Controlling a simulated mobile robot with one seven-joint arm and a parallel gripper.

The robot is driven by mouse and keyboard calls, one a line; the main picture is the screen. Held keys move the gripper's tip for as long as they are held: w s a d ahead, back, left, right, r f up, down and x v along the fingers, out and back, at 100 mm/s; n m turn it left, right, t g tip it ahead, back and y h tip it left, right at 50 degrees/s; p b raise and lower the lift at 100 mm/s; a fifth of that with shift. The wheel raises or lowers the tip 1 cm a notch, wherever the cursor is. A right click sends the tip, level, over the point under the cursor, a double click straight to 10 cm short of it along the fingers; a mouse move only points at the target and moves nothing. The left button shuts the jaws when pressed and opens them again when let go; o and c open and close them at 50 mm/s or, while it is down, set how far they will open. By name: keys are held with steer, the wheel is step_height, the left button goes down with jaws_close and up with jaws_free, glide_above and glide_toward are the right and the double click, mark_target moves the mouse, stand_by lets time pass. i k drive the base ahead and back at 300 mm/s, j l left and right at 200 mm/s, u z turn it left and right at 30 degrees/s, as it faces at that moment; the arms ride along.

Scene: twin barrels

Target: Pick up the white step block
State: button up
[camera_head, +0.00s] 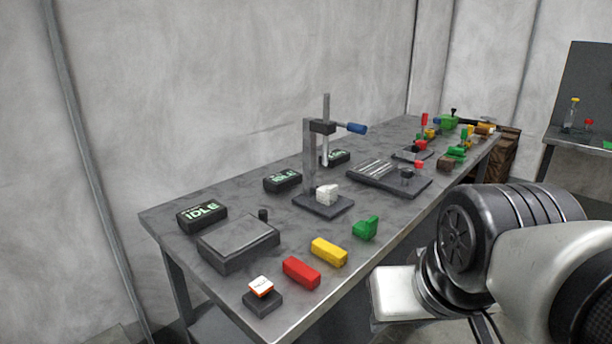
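The white step block (326,195) sits on the dark base plate (324,207) of a small press on the grey table. The upright press (308,155) with a blue-handled lever (355,128) stands at the block's left and over it. My arm shows at the lower right, in front of the table's near edge and well apart from the block. My gripper is out of the picture, so its fingers cannot be seen.
A green block (365,229), yellow block (329,252) and red block (301,272) lie along the front of the table (190,256). A grey platform (238,238) is at left, a ribbed plate (388,178) to the right. Several coloured parts crowd the far end.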

mark_target(327, 196)
steer(key=i+l+u, duration=0.1)
steer(key=l+u, duration=0.15)
steer(key=u, duration=0.15)
steer(key=l+u, duration=0.25)
steer(key=u, duration=0.2)
steer(key=i+l+u, duration=0.2)
steer(key=l, duration=0.3)
steer(key=l+u, duration=0.2)
steer(key=l, duration=0.25)
